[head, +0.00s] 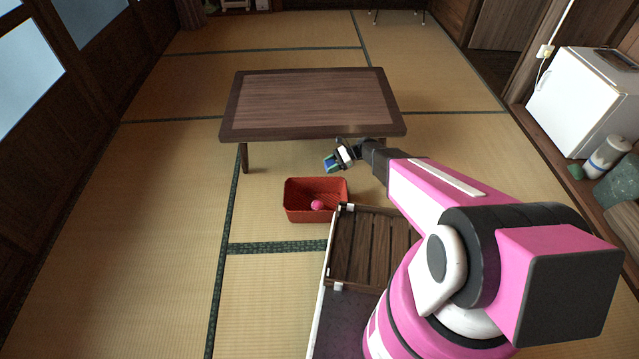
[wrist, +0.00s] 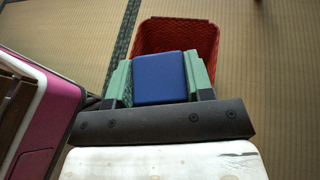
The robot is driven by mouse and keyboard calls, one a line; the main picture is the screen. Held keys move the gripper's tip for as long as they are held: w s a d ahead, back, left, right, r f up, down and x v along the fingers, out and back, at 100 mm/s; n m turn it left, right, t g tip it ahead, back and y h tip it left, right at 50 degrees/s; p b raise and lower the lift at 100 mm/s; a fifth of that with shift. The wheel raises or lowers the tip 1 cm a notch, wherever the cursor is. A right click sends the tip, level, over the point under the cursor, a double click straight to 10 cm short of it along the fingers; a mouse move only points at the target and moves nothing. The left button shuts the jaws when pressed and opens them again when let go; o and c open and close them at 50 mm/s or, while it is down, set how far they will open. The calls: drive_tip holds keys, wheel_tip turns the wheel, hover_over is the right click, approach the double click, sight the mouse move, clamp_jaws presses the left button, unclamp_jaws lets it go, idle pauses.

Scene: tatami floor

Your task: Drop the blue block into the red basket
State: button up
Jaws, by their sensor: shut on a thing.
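The blue block (wrist: 159,77) sits between the green fingers of my gripper (wrist: 159,80) in the wrist view, and the gripper is shut on it. In the head view the blue block (head: 331,164) shows small at the end of my gripper (head: 335,162), held above the floor in front of the low table. The red basket (head: 290,208) stands on the tatami below and slightly left of the gripper, with a pink ball (head: 317,205) inside. In the wrist view the red basket (wrist: 206,33) lies beyond the block, which hides part of it.
A low wooden table (head: 310,100) stands just behind the basket. My slatted base deck lies right of and close to the basket. A white fridge (head: 585,100) and a bottle (head: 607,157) stand at the right wall. The tatami at left is clear.

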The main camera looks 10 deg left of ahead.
drive_tip(key=shift+n+g+h, duration=0.5)
drive_tip(key=shift+n+g, duration=0.4)
drive_tip(key=shift+s+a+f, duration=0.6)
drive_tip(key=shift+a+f, duration=0.1)
drive_tip(key=shift+f, duration=1.8)
drive_tip(key=shift+s+a+f, duration=0.6)
drive_tip(key=shift+a+f, duration=0.15)
drive_tip(key=shift+f, duration=1.7)
drive_tip(key=shift+s+a+f, duration=0.6)
drive_tip(key=shift+a+f, duration=0.1)
drive_tip(key=shift+f, duration=1.8)
drive_tip(key=o, duration=1)
drive_tip(key=v, duration=1.1)
